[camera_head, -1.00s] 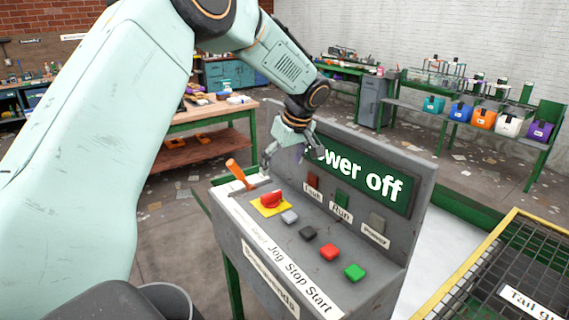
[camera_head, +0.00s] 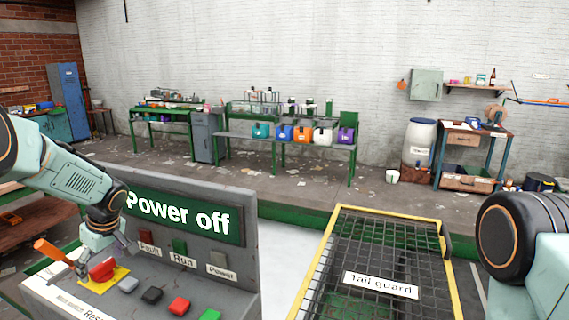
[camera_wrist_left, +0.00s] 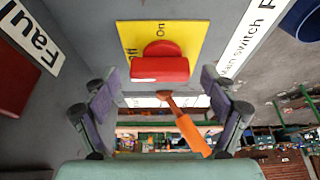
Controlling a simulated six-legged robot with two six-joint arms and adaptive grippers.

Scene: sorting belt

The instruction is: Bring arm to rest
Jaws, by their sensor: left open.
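My left arm comes in from the left, and its gripper (camera_head: 106,255) is open and empty over the left end of the grey control console (camera_head: 245,285). In the left wrist view its two fingers (camera_wrist_left: 158,108) stand wide apart. The red main switch knob (camera_head: 103,271) on its yellow plate lies just below the gripper. It also shows in the left wrist view (camera_wrist_left: 160,68), ahead of the fingertips, with "Off" and "On" marks. An orange-handled lever (camera_head: 52,252) stands beside the knob. My right arm (camera_head: 512,245) shows only at the right edge; its gripper is out of view.
The console display (camera_head: 180,216) reads "Power off". Below it are Fault, Run and Power lamps and a row of buttons, including a red one (camera_head: 178,306). The mesh tail guard (camera_head: 370,255) lies to the right. Benches with coloured bins (camera_head: 285,133) stand far back.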

